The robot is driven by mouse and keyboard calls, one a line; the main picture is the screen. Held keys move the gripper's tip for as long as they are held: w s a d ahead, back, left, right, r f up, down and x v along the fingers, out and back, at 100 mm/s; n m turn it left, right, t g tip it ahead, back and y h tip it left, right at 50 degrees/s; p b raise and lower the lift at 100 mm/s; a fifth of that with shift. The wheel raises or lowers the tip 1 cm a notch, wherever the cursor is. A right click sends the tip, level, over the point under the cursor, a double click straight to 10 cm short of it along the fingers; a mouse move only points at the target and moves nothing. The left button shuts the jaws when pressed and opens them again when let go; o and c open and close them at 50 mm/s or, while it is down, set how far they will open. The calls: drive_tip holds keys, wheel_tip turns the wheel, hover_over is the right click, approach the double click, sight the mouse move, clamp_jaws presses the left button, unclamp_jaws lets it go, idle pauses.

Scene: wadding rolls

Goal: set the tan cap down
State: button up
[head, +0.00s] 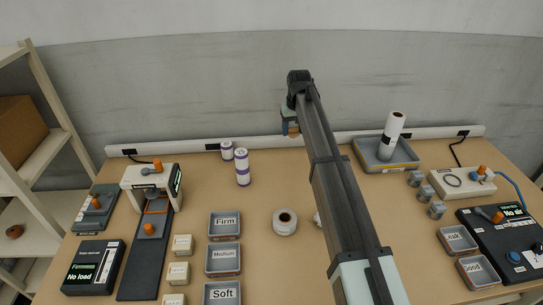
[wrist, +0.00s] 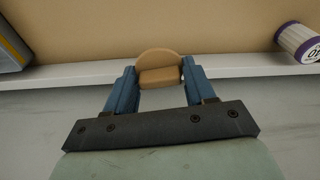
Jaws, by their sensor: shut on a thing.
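The tan cap (wrist: 158,63) is a round disc with a block-like part facing the camera. It is between the two blue fingers of my gripper (wrist: 160,76) in the wrist view. In the head view my gripper (head: 292,130) is near the back edge of the table, with the small tan cap (head: 294,132) at its tip. My gripper is shut on the cap. I cannot tell how high the cap is above the tabletop (head: 270,185).
A grey tray (head: 385,162) with a white roll (head: 391,137) stands to the right. A white roll (head: 285,222) lies nearer the front. A white rail (head: 185,146) runs along the back. Labelled trays (head: 224,225) stand front left.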

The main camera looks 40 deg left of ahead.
drive_tip(key=n, duration=0.1)
hover_over(264, 158)
drive_tip(key=s, duration=0.1)
drive_tip(key=shift+w+d+f+m, duration=0.1)
drive_tip(key=shift+f+m, duration=0.55)
drive_tip(key=shift+f, duration=1.8)
drive_tip(key=shift+w+d+f+m, duration=0.1)
drive_tip(key=shift+f+m, duration=0.55)
drive_tip(key=shift+f, duration=1.8)
drive_tip(key=o, duration=0.6)
drive_tip(key=shift+f, duration=0.15)
drive_tip(key=shift+c, duration=0.2)
drive_tip(key=o, duration=0.5)
drive_tip(key=shift+c, duration=0.2)
wheel_tip(264, 158, up, 12)
drive_tip(key=s+d, duration=0.1)
drive_tip(key=shift+s, duration=0.15)
drive_tip(key=shift+d, duration=0.1)
